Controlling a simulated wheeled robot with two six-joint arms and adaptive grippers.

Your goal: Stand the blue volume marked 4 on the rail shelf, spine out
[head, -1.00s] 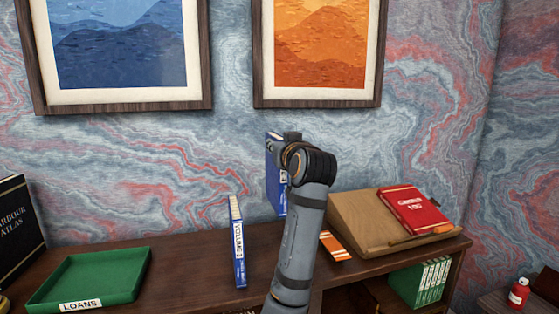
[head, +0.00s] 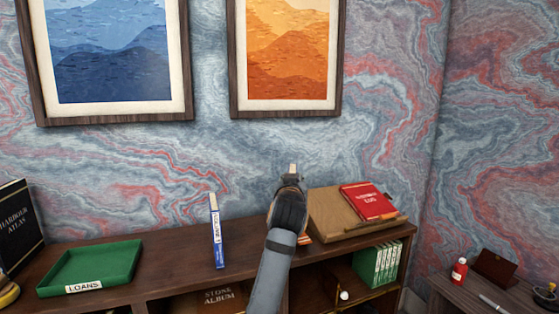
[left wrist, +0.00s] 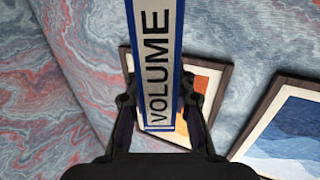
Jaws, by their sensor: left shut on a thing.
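My left gripper (head: 290,182) is above the desk top, in front of the wall. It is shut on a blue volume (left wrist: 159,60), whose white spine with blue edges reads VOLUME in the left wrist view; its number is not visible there. In the head view only a pale end of it (head: 292,168) shows above the gripper; the rest is hidden. The rail shelf seems to be the lower right compartment with a brass rail (head: 372,294); several green volumes (head: 378,264) stand upright at its right. My right gripper is not in view.
Another blue volume (head: 217,235) stands upright on the desk. A green LOANS tray (head: 118,248) is at left, and a wooden slope (head: 332,212) with a red book (head: 369,201) at right. A brown STONE ALBUM (head: 220,298) sits in the lower middle compartment. A small white object (head: 344,295) is near the rail.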

